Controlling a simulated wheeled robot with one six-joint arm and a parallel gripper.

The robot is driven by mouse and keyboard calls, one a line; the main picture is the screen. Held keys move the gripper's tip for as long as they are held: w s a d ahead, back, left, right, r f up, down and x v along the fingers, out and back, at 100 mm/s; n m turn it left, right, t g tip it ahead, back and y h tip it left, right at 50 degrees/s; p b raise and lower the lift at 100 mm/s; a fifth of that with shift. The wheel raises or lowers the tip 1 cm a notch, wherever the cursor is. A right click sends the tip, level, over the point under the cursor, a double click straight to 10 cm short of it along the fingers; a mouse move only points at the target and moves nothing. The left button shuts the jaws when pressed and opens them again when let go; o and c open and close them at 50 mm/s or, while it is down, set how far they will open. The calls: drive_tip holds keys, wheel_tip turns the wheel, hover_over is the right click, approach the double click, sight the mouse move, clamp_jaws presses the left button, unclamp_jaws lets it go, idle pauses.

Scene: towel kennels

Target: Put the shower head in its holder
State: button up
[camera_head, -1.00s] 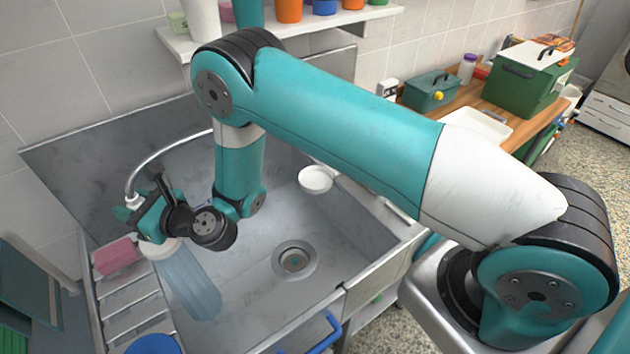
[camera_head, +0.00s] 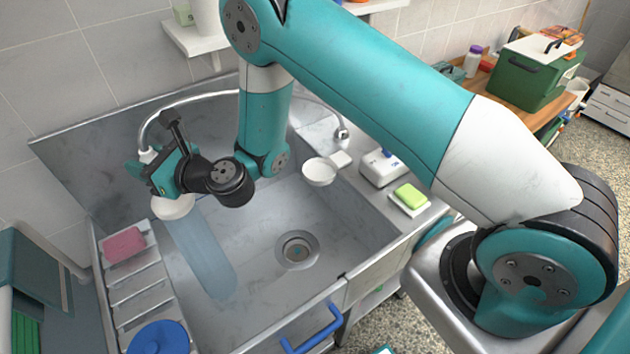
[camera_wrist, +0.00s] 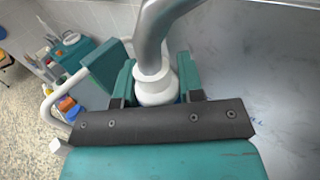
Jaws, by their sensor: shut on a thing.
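The shower head has a white round face (camera_head: 172,207) turned down over the left part of the sink. A pale blue translucent stream (camera_head: 210,262), like water, runs from it towards the basin floor. My gripper (camera_head: 150,175) is shut on its neck. In the wrist view, the white collar of the shower head (camera_wrist: 156,88) and a grey tube sit between the teal jaws of my gripper (camera_wrist: 157,80). The hose arcs along the back of the sink to a fitting (camera_head: 343,133). A white round cup-like piece (camera_head: 320,173) at the sink's right side looks like the holder, and appears empty.
The metal sink (camera_head: 255,285) has a drain (camera_head: 297,250). A rack with a pink sponge (camera_head: 124,245) and a blue round item (camera_head: 158,338) lies left. A white box (camera_head: 384,167) and green soap (camera_head: 411,195) stand right. A shelf (camera_head: 192,40) hangs above.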

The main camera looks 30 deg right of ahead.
drive_tip(key=w+d+b, duration=0.2)
drive_tip(key=d+b, duration=0.2)
drive_tip(key=d, duration=0.6)
drive_tip(key=shift+w+d+b, duration=0.15)
drive_tip(key=shift+d+b, duration=0.2)
drive_tip(key=shift+d, duration=0.05)
drive_tip(key=w+d+b, duration=0.2)
drive_tip(key=w+d, duration=0.1)
drive_tip(key=d, duration=1.1)
drive_tip(key=shift+d, duration=0.4)
drive_tip(key=shift+w, duration=0.1)
drive_tip(key=w+d+b, duration=0.2)
drive_tip(key=w+d, duration=0.1)
drive_tip(key=d, duration=1.1)
drive_tip(key=shift+d, duration=0.35)
